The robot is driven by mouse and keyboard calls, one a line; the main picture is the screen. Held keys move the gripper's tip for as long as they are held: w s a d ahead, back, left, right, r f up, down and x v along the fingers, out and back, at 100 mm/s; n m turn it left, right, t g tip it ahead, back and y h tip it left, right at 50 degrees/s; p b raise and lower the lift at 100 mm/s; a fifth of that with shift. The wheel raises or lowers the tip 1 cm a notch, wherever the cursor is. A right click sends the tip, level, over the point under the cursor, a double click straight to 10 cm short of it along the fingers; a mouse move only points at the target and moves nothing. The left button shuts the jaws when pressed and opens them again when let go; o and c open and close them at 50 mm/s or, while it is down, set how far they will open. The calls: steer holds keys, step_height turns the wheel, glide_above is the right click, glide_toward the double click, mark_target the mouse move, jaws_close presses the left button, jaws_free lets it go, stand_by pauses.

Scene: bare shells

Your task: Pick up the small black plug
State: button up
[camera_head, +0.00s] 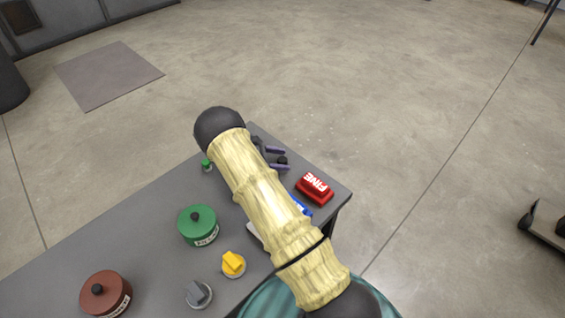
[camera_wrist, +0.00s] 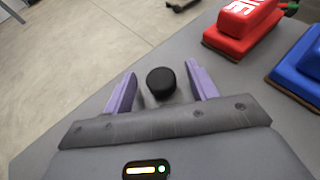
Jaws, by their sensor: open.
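The small black plug (camera_wrist: 161,82) is a dark rounded knob standing on the grey table in the wrist view. My gripper (camera_wrist: 160,73) is open, with one purple finger on each side of the plug and a gap on both sides. In the head view my gripper (camera_head: 279,158) is at the far corner of the table, partly behind my arm. A dark spot between its fingers there looks like the plug (camera_head: 282,160), but it is very small. The plug's lower part is hard to make out.
A red block (camera_head: 314,187) lies right of my gripper, and a blue block (camera_wrist: 304,66) is nearer. Green (camera_head: 198,226) and brown (camera_head: 106,294) lidded round containers, a yellow knob (camera_head: 233,264) and a grey knob (camera_head: 199,294) stand on the table (camera_head: 150,235). The table edge is close beyond the plug.

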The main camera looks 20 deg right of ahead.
mark_target(279, 160)
steer(key=shift+c, duration=0.5)
steer(key=c, duration=1)
step_height(279, 160, up, 10)
steer(key=shift+p, duration=0.35)
